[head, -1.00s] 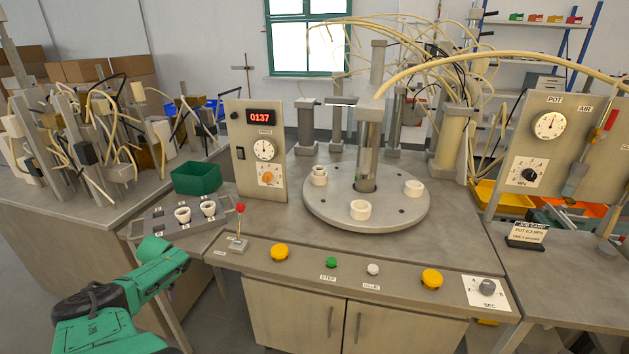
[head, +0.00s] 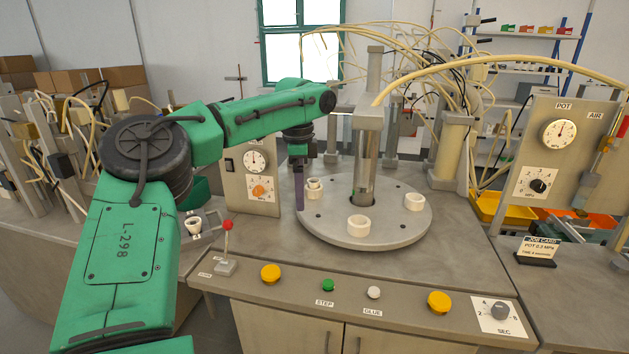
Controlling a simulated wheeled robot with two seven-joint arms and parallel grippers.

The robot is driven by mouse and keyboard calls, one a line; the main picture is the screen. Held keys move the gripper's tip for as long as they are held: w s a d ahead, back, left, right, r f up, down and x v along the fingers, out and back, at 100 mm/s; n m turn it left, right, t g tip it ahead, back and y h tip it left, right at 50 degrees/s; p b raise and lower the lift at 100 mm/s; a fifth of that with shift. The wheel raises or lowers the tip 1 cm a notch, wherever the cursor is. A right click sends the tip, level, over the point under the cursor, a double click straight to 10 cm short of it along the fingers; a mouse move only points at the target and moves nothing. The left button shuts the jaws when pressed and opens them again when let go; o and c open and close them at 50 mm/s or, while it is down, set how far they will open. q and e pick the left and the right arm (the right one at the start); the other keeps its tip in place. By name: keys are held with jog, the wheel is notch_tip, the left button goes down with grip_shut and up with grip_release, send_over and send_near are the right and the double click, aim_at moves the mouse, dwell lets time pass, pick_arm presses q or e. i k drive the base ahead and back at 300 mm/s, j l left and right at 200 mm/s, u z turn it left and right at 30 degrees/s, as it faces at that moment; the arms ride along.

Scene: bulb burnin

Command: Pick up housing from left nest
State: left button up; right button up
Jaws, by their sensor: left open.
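A round grey turntable (head: 385,228) carries white ring-shaped housings. The left one (head: 314,192) has a narrower pale part on top; others sit at the front (head: 358,225) and the right (head: 414,202). My green left arm reaches in from the left, and its gripper (head: 299,205) points down at the turntable's left edge, just left of the left housing. The gripper is seen edge-on and is open. Its fingers overlap the housing's left side in the picture; I cannot tell whether they touch it. My right gripper is out of view.
A grey post (head: 368,130) rises from the turntable's middle. The dial panel (head: 250,190) stands behind my left arm. A white cup (head: 193,224) shows on the side fixture. A red-knobbed lever (head: 227,226) and yellow buttons (head: 271,272) line the front edge.

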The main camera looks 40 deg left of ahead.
aim_at(314, 187)
jog(key=i+j, duration=0.45)
jog(key=j, duration=0.15)
jog(key=i+j, duration=0.5)
jog(key=j, duration=0.1)
